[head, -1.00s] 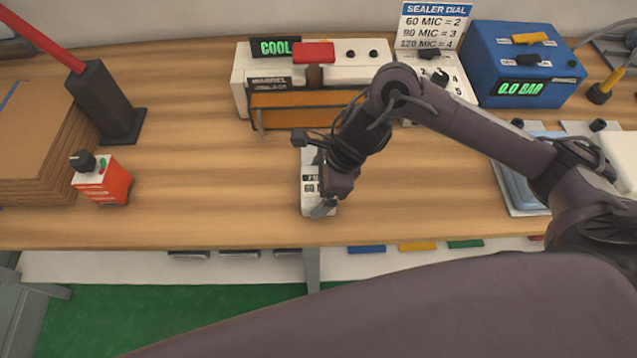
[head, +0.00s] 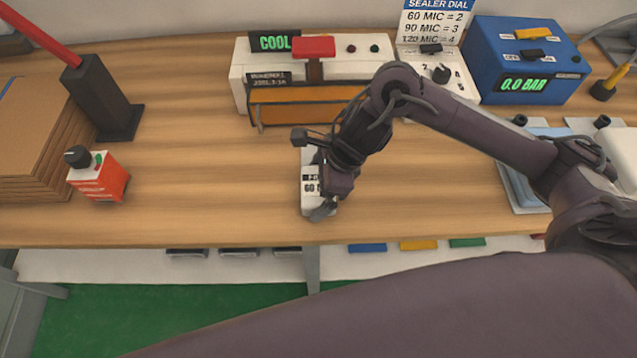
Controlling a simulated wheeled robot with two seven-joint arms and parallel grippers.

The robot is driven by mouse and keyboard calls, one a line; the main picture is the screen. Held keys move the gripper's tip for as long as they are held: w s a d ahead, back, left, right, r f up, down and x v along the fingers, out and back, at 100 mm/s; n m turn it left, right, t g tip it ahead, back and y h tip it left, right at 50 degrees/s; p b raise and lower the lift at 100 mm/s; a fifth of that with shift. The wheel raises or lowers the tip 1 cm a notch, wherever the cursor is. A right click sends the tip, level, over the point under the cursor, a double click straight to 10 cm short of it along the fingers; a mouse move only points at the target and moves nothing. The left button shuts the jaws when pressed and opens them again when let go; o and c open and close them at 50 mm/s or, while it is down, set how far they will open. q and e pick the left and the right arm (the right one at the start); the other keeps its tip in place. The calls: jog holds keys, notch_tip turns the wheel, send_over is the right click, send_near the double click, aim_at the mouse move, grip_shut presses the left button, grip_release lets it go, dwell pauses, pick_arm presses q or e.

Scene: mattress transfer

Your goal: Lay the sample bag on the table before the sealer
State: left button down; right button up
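The sample bag (head: 309,185) is a small pale bag with black print, including "60 M". It lies on the wooden table (head: 220,190) near the front edge, in front of the sealer. The sealer (head: 340,70) is a white box with a "COOL" display, a red handle and an orange front bar. My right gripper (head: 318,208) points down at the bag and covers its right side. Its fingers are mostly hidden, so I cannot tell whether they hold the bag. My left gripper is not in view.
A red box with a black knob (head: 98,176), a cardboard stack (head: 35,140) and a black post (head: 103,97) stand at the left. A blue "0.0 BAR" unit (head: 525,62) and a dial panel (head: 440,70) stand at the back right. The table left of the bag is clear.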

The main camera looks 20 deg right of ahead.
jog(key=v, duration=0.7)
jog(key=shift+s+d+r, duration=0.1)
jog(key=shift+d+r, duration=0.05)
jog(key=shift+r, duration=0.2)
